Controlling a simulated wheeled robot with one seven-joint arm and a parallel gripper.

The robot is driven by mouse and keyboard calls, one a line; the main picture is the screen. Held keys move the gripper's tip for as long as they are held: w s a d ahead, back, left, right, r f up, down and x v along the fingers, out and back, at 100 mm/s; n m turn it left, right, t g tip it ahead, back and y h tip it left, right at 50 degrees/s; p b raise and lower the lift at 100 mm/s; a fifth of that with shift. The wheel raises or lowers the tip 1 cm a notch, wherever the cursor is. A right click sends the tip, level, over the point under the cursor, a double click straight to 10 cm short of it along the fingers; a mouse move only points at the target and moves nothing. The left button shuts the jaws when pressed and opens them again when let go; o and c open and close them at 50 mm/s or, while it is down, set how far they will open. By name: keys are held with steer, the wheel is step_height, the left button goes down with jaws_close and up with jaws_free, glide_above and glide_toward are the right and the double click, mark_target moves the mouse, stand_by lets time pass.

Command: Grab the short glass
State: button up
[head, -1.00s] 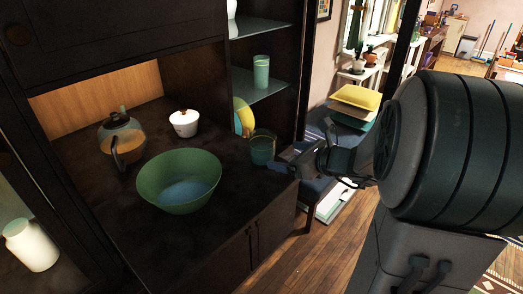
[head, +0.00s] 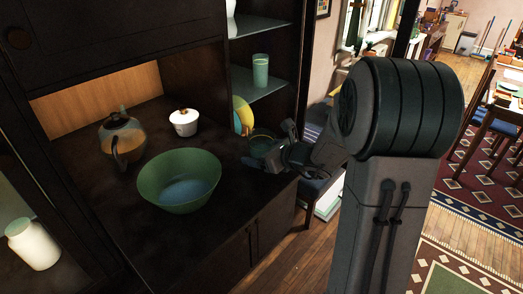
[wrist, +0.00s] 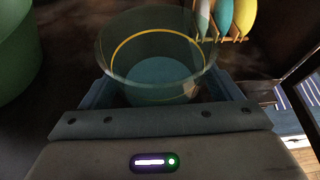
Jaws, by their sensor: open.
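The short glass (head: 261,142), green-tinted and see-through, stands upright on the dark cabinet counter at its right end. In the wrist view the short glass (wrist: 157,50) shows a yellow band inside its rim and a bluish base. My gripper (head: 268,150) is open at the glass, low over the counter. In the wrist view the two blue fingers of my gripper (wrist: 166,92) lie on either side of the glass's lower part. My gripper partly hides the glass in the head view. I cannot tell whether the fingers touch it.
A green bowl (head: 178,181) stands left of the glass. A teapot (head: 122,139) and a white lidded pot (head: 184,122) are behind it. A taller glass (head: 260,71) is on the shelf above. Colourful plates (wrist: 228,18) stand on a rack behind the short glass.

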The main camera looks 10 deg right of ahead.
steer(key=c, duration=1.2)
steer(key=shift+r, duration=0.1)
